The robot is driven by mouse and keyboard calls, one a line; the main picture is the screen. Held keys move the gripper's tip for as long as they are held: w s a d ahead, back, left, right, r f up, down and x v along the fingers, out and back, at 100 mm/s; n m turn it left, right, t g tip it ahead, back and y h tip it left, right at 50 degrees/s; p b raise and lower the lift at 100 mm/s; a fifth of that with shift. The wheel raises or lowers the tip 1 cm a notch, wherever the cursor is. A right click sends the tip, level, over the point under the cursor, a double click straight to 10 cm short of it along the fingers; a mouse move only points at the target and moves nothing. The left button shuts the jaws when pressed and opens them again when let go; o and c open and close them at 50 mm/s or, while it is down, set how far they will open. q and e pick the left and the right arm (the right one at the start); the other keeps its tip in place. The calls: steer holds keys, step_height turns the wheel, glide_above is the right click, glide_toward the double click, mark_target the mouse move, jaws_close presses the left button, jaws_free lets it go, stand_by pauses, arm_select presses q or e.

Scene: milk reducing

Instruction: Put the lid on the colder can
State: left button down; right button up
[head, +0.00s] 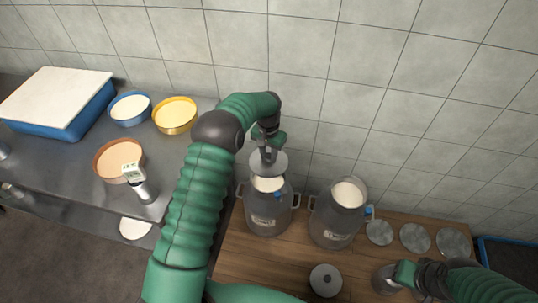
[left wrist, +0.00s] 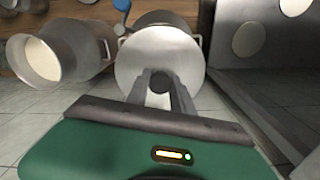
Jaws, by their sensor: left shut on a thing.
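My left gripper (head: 267,146) is shut on a round grey metal lid (head: 268,164). The lid is above the mouth of the left metal can (head: 265,217), partly covering the white milk. In the left wrist view, my left gripper (left wrist: 160,88) pinches the lid's knob, and the lid (left wrist: 150,55) hides most of that can's opening. The right can (head: 336,222) stands open beside it with milk inside; it also shows in the left wrist view (left wrist: 75,45). My right gripper (head: 392,277) is low at the right; its fingers are unclear.
Another lid (head: 326,280) lies on the wooden bench (head: 255,262). Several grey discs (head: 415,238) lie right of the cans. The metal counter (head: 70,155) holds a blue tub (head: 65,115), bowls (head: 175,117) and a device with a display (head: 133,173). A tiled wall is behind.

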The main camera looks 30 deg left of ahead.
mark_target(268, 162)
arm_select(q)
steer(key=shift+s+f+b, duration=0.35)
steer(key=shift+s+b, duration=0.1)
steer(key=shift+b, duration=0.05)
steer(key=f+b, duration=0.2)
steer(key=f, duration=0.2)
steer(key=shift+w+f+b, duration=0.15)
steer(key=shift+w+b, duration=0.05)
steer(key=shift+b, duration=0.15)
steer(key=shift+s+f, duration=0.1)
steer(key=shift+f, duration=0.3)
arm_select(e)
steer(key=f, duration=0.2)
steer(key=s+f, duration=0.1)
steer(key=f, duration=0.1)
arm_select(q)
steer(key=shift+r, duration=0.15)
arm_select(e)
steer(key=shift+r, duration=0.35)
arm_select(q)
steer(key=shift+s+p, duration=0.1)
steer(key=shift+p, duration=0.25)
arm_select(e)
steer(key=shift+r, duration=0.2)
arm_select(q)
steer(key=shift+f, duration=0.2)
steer(key=c, duration=1)
jaws_free()
steer(key=shift+c, duration=0.2)
